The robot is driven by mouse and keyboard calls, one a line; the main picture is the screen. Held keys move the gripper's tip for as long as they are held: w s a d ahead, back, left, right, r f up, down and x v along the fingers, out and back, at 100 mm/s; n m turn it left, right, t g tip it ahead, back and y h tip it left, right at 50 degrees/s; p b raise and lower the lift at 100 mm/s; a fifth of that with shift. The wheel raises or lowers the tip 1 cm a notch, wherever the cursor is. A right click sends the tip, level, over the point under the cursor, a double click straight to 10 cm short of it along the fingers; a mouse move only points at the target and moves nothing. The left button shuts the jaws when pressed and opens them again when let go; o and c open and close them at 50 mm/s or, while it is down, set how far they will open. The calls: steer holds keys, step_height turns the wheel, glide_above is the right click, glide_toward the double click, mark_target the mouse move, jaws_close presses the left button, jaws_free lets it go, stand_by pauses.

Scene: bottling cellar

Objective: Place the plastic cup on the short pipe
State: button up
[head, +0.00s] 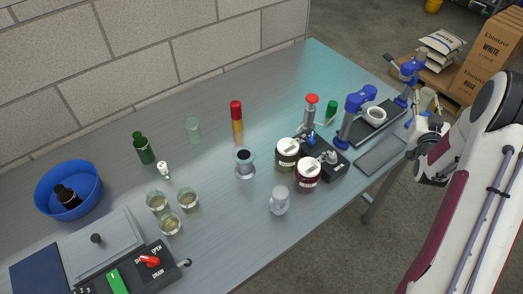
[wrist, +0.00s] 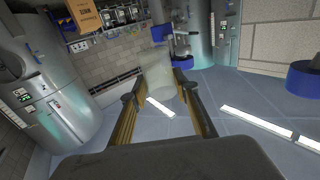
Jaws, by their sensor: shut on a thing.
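My gripper (wrist: 156,92) shows its two fingers in the wrist view, shut on the clear plastic cup (wrist: 157,68) between their tips. The cup is see-through and its edges are faint. In the head view my gripper is at the right, past the bench's right end and well away from the pipe; the fingers are hard to make out there. The short pipe (head: 245,164) is a grey flanged piece with a dark open top. It stands upright near the middle of the bench, with nothing on it.
Two labelled jars (head: 307,173) and a black-based device with a red knob (head: 312,99) stand right of the pipe. A clear whitish vessel (head: 279,201) stands in front. Several glasses (head: 188,200), a green bottle (head: 144,148) and a blue bowl (head: 67,190) are left.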

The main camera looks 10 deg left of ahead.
step_height(320, 180, up, 12)
steer(key=a+r+y, duration=0.1)
steer(key=a+r, duration=0.1)
steer(key=a, duration=2.4)
steer(key=s+a, duration=0.4)
steer(key=a, duration=0.4)
steer(key=s+a, duration=0.5)
steer(key=a, duration=0.3)
steer(key=s+a+f+h, duration=0.1)
steer(key=s+a+f, duration=0.2)
steer(key=s+a, duration=0.9)
steer(key=shift+s+d+f, duration=0.25)
steer(key=shift+d+f, duration=0.15)
steer(key=shift+f, duration=0.4)
steer(key=shift+s+d+f, duration=0.3)
steer(key=shift+d+f, duration=0.15)
steer(key=shift+f, duration=0.3)
steer(key=shift+s+d+f, duration=0.25)
steer(key=shift+d+f, duration=0.15)
steer(key=shift+f, duration=0.4)
